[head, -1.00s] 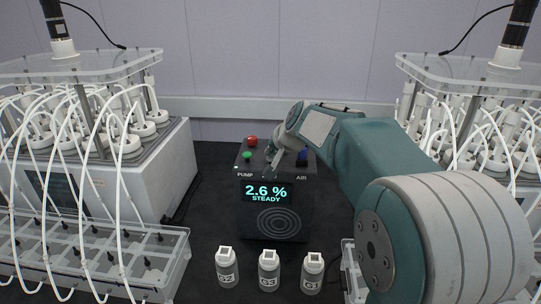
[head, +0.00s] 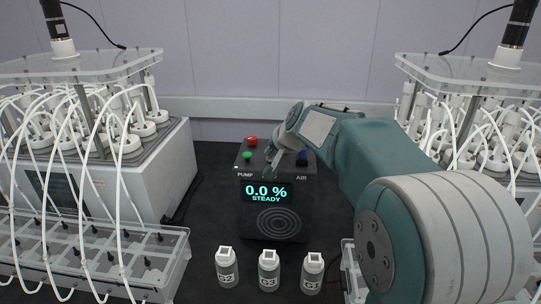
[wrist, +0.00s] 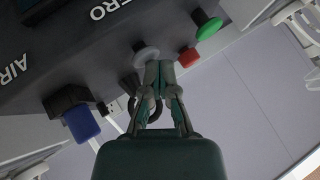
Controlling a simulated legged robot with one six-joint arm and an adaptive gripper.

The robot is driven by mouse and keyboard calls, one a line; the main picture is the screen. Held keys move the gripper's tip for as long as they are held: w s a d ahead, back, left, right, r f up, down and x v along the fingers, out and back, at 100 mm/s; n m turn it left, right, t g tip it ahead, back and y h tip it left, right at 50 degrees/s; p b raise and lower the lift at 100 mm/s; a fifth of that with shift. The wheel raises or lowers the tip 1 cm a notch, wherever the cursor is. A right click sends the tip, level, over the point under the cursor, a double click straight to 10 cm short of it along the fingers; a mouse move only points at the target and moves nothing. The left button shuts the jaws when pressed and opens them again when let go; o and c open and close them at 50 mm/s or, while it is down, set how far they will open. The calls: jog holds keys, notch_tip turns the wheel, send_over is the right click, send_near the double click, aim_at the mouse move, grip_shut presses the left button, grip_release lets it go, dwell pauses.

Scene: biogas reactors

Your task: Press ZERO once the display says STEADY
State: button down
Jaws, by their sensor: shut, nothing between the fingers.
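The black analyser box (head: 281,220) stands on the dark bench in the head view. A label ending in "RO" (wrist: 112,12) is partly cut off near that button.
A green button (head: 247,155), a red button (head: 252,141) and a blue switch (head: 302,157) are also on the panel. Several white-capped bottles (head: 268,270) stand in front. Tubed reactor racks (head: 140,165) flank the box left and right.

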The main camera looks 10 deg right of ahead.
aim_at(271, 159)
jog(key=shift+r, duration=1.05)
jog(key=shift+r, duration=2.5)
jog(key=shift+s, duration=0.2)
jog(key=s+f+n+g+h, duration=0.1)
jog(key=s+f, duration=0.3)
jog(key=s, duration=0.8)
jog(key=s+f+n+g+h, duration=0.1)
jog(key=s+f, duration=0.3)
jog(key=s, duration=0.7)
jog(key=s+f+n+g, duration=0.1)
jog(key=s+f+n, duration=0.2)
jog(key=s, duration=0.9)
jog(key=shift+s+f+h, duration=0.35)
jog(key=shift+f+h, duration=0.05)
jog(key=shift+f, duration=0.4)
